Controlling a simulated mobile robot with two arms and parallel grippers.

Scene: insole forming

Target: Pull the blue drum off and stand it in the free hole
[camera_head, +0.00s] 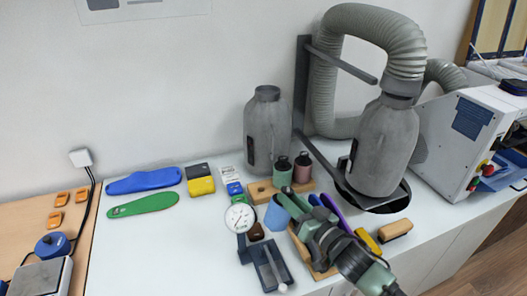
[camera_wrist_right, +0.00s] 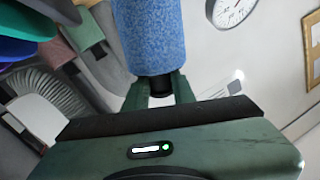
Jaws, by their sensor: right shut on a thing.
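The blue drum (camera_head: 277,213) is a speckled blue cylinder near the middle of the bench, beside the dial gauge. My right gripper (camera_head: 292,203) is at the drum, its arm coming in from the lower right. In the right wrist view the drum (camera_wrist_right: 150,36) stands out from between the fingers (camera_wrist_right: 160,88), which are shut on its dark end. A wooden block (camera_head: 262,191) behind holds a green drum (camera_head: 282,171) and a pink drum (camera_head: 303,168). Its left part is bare; the hole itself is too small to make out. My left gripper is not in view.
The dial gauge (camera_head: 240,218) on a dark stand (camera_head: 268,265) is close left of the blue drum. Purple pieces (camera_head: 335,208) and a brush (camera_head: 395,230) lie right. Grey bottle shapes (camera_head: 267,135) stand behind. Blue (camera_head: 145,180) and green (camera_head: 143,204) insoles lie left.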

